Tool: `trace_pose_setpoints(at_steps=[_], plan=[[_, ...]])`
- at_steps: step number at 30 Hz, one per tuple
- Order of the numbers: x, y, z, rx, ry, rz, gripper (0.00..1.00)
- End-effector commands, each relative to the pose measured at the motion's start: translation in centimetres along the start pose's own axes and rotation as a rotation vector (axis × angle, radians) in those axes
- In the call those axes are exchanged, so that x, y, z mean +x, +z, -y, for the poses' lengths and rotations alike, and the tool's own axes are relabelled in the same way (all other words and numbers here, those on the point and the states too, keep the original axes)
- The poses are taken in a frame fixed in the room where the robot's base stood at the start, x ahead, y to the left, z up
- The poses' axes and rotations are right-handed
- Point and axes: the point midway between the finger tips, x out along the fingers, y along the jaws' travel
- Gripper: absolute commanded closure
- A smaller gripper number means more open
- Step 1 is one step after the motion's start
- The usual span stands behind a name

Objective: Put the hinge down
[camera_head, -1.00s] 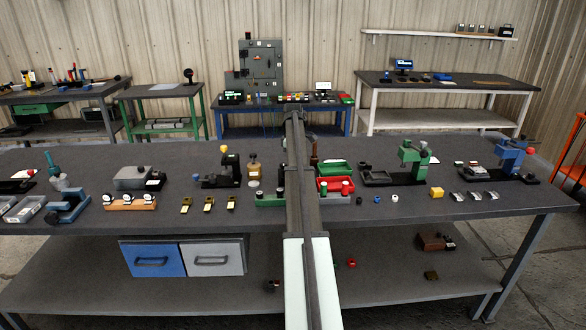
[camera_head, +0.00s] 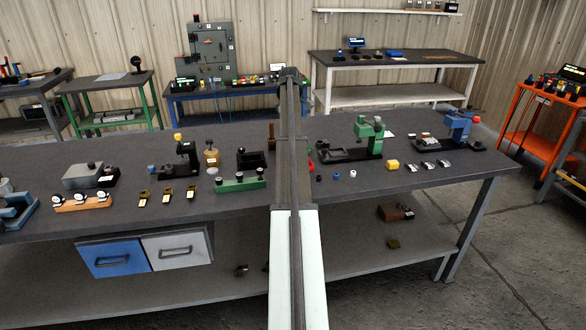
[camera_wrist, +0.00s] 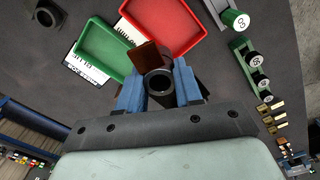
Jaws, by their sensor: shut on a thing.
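My gripper (camera_wrist: 158,88), with blue fingers, is shut on a dark part with a round, hollow end and a brown plate, which I take to be the hinge (camera_wrist: 150,57). In the wrist view it is held between the fingertips, in front of the corner between a red tray (camera_wrist: 189,34) and a green tray (camera_wrist: 83,50). I cannot tell its height above the bench. In the head view my arm hides the gripper and most of both trays.
A green block with black knobs (camera_head: 240,183) stands left of my arm on the grey bench (camera_head: 230,215). Three brass pieces (camera_head: 167,195) lie further left. A green fixture (camera_head: 368,140), a yellow cube (camera_head: 392,164) and small rings stand to the right.

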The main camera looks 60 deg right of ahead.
Motion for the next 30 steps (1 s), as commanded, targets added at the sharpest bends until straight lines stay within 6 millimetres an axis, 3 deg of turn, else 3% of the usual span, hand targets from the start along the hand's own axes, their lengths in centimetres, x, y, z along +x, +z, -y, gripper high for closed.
trace_pose_setpoints(at_steps=[1,3,19,30], plan=[[0.1,1.5,0.4,-0.009,0.000,0.000,1.00],[0.2,2.2,0.8,-0.056,0.000,0.000,1.00],[0.7,2.2,1.4,-0.373,-0.005,0.002,1.00],[5.7,2.3,1.6,-0.379,-0.007,0.002,1.00]])
